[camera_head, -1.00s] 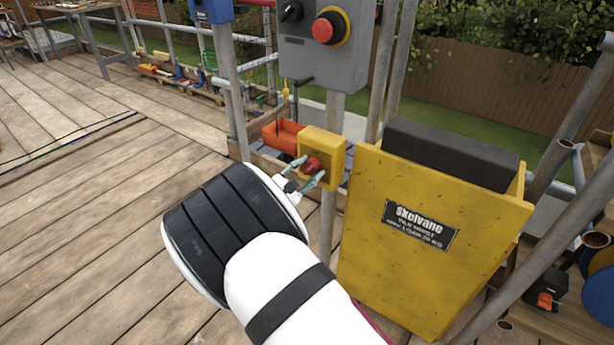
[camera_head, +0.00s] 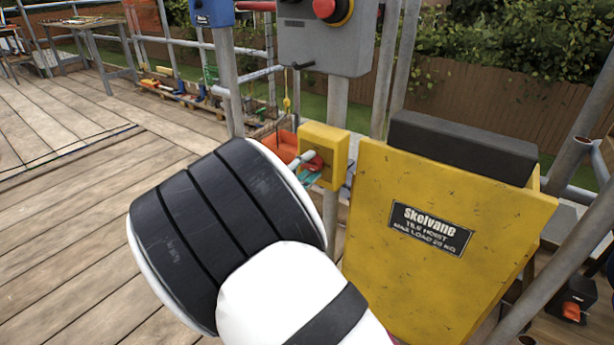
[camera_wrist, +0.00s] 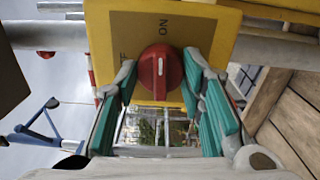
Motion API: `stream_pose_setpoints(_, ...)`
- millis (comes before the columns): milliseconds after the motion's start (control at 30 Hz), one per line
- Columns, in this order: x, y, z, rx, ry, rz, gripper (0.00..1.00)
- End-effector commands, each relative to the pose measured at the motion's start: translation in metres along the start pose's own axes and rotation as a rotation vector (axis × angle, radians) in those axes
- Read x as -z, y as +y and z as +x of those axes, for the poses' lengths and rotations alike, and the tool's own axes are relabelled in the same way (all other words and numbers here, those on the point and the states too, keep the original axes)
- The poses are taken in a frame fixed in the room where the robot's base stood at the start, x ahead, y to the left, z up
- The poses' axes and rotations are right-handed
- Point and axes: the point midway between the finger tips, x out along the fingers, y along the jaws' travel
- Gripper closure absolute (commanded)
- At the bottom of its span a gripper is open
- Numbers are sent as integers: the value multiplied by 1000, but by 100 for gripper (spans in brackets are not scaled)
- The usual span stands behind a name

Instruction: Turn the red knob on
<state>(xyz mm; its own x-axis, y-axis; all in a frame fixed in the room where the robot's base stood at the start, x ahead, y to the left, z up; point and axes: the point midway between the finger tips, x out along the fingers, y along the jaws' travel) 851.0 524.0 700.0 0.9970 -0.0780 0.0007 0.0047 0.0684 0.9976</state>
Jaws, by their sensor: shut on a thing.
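The red knob (camera_wrist: 160,72) sits on the front of a yellow switch box (camera_wrist: 122,40), with "ON" lettering beside it and a white pointer line on its face. In the head view the yellow box (camera_head: 336,150) is fixed to a grey post, and the red knob (camera_head: 314,162) shows only in part. My gripper (camera_wrist: 160,80) has its teal-padded fingers on either side of the knob, shut on it. In the head view my gripper (camera_head: 308,167) is largely hidden behind my own wrist.
A grey control box (camera_head: 322,40) with a red emergency button (camera_head: 325,8) is above. A yellow tile hoist (camera_head: 440,220) stands close at the right. An orange bin (camera_head: 281,144) lies behind. Open wooden decking is at the left.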

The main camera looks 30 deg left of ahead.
Motion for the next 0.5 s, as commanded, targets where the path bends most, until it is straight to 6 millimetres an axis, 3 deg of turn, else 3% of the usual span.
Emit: stream_pose_setpoints(500,-1,-2,0,4,-2,84,92)
